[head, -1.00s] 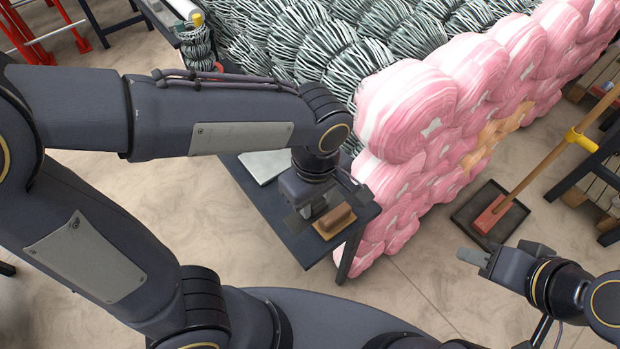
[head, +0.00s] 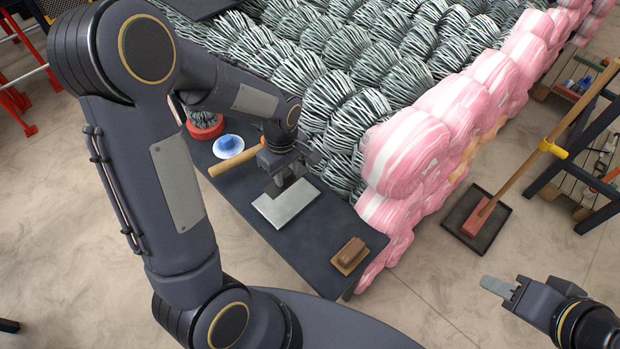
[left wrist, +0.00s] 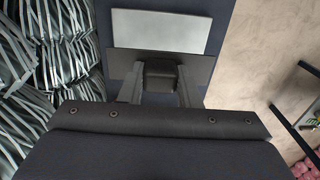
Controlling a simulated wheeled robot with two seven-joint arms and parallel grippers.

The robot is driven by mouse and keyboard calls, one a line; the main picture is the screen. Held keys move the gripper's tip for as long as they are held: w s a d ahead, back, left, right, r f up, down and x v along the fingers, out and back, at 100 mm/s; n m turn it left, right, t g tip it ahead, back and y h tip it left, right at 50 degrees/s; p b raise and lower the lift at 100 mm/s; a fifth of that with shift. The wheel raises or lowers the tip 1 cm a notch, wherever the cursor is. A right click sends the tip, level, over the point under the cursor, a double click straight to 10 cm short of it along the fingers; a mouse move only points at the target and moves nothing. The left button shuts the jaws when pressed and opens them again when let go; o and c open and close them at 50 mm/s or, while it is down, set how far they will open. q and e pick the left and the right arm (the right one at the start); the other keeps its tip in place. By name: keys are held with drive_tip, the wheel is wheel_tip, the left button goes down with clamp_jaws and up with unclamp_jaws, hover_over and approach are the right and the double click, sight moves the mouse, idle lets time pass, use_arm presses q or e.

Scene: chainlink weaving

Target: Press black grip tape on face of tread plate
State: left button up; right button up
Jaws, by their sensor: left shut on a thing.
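The tread plate (head: 292,208) is a flat pale grey rectangle lying on the dark table. It also shows at the top of the left wrist view (left wrist: 160,28). My left gripper (head: 282,185) is above the plate's far part. In the left wrist view its fingers (left wrist: 160,85) are shut on a dark block fixed to a dark flat sheet, the black grip tape (left wrist: 122,60). The tape's far edge overlaps the near part of the plate in that view; whether they touch I cannot tell. My right gripper (head: 508,290) is at the lower right, away from the table, its jaw gap unclear.
A brown block on a tan base (head: 349,257) sits at the table's near end. A wooden handle (head: 235,160) and a blue thing on a white dish (head: 228,146) lie beyond the plate. Wire coils (head: 335,100) and pink-wrapped rolls (head: 412,150) line the table's right side.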

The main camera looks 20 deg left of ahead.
sight(286, 197)
use_arm(q)
drive_tip(key=shift+w+a+f, duration=0.15)
drive_tip(key=shift+a, duration=0.25)
drive_tip(key=shift+f, duration=0.1)
drive_tip(key=shift+f+b, duration=0.25)
drive_tip(key=shift+b, duration=0.15)
wheel_tip(286, 197, down, 8)
drive_tip(key=b, duration=0.6)
drive_tip(key=shift+r, duration=0.25)
drive_tip(key=shift+f+b, duration=0.15)
drive_tip(key=shift+b, duration=0.15)
drive_tip(key=o, duration=1)
drive_tip(key=shift+o, duration=0.2)
